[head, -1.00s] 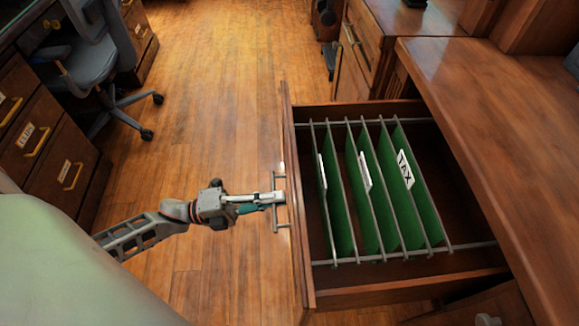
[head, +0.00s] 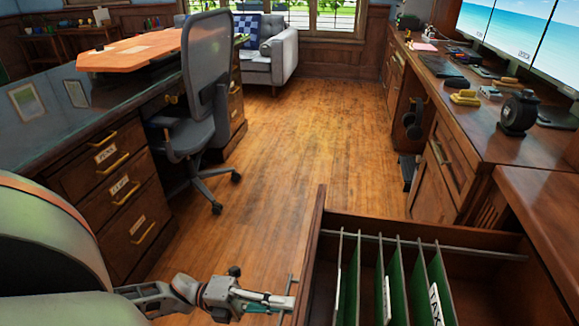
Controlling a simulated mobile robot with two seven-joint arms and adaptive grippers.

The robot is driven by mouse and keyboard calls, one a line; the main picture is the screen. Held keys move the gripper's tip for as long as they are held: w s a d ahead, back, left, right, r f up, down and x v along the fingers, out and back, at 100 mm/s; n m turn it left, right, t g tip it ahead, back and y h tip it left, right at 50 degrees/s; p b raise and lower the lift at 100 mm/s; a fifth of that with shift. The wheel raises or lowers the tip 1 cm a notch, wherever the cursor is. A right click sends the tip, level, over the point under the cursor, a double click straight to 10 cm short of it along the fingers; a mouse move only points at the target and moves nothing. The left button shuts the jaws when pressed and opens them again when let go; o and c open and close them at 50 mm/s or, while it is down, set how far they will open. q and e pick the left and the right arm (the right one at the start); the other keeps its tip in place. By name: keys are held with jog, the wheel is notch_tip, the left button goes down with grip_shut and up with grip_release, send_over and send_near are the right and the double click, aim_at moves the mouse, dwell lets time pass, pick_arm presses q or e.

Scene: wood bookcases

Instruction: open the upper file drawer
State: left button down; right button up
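The upper file drawer (head: 312,250) is pulled well out of the wooden cabinet at the lower right of the head view. Green hanging files (head: 395,290) hang from metal rails inside it, one with a white "TAX" label. My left gripper (head: 284,303) is at the drawer's front, its fingers closed together at the metal bar handle (head: 290,287). The fingertips overlap the bar, and the lower part of the handle and the drawer is cut off by the frame's edge. My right gripper is not in view.
A desk with closed labelled drawers (head: 115,180) and a grey office chair (head: 205,110) stand on the left. The wood floor (head: 290,140) between is clear. A counter with monitors (head: 510,40) runs along the right, and a grey armchair (head: 270,60) stands at the back.

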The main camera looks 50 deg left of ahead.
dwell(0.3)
pick_arm(q)
jog(key=c, duration=2.5)
grip_release()
jog(key=v, duration=1.2)
